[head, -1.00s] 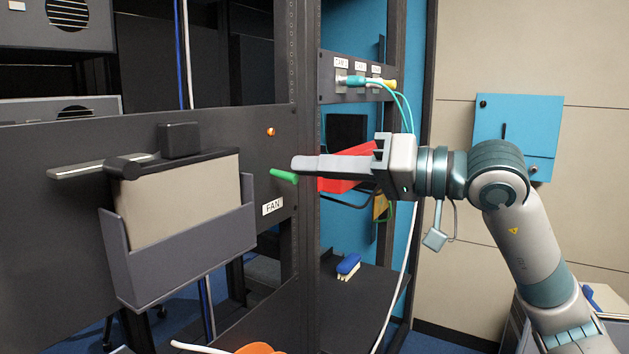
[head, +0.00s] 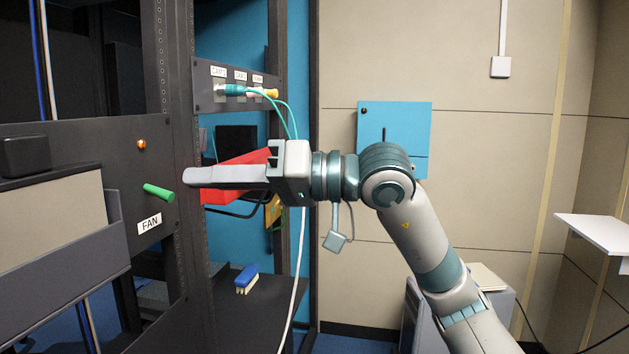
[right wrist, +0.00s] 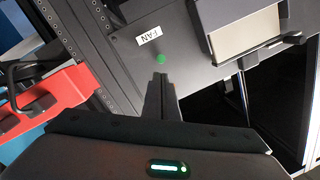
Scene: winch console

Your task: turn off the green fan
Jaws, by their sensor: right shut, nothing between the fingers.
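The green fan switch (head: 158,192) is a short green lever sticking out of the dark panel, tilted in the head view. Its FAN label (head: 149,223) is just below it. An orange lamp (head: 141,144) is above it. My right gripper (head: 187,178) is shut and empty, its fingertips just right of the lever with a small gap in the head view. In the right wrist view, the green lever (right wrist: 161,59) shows end-on just beyond the shut fingertips (right wrist: 160,76). Whether they touch cannot be told there. My left gripper is not in view.
A grey document holder (head: 70,250) hangs on the panel left of the lever. A rack post (head: 182,120) stands just behind my fingers. A red object (head: 225,194) and teal cables (head: 285,110) are near my right gripper. A blue brush (head: 247,278) lies on the shelf below.

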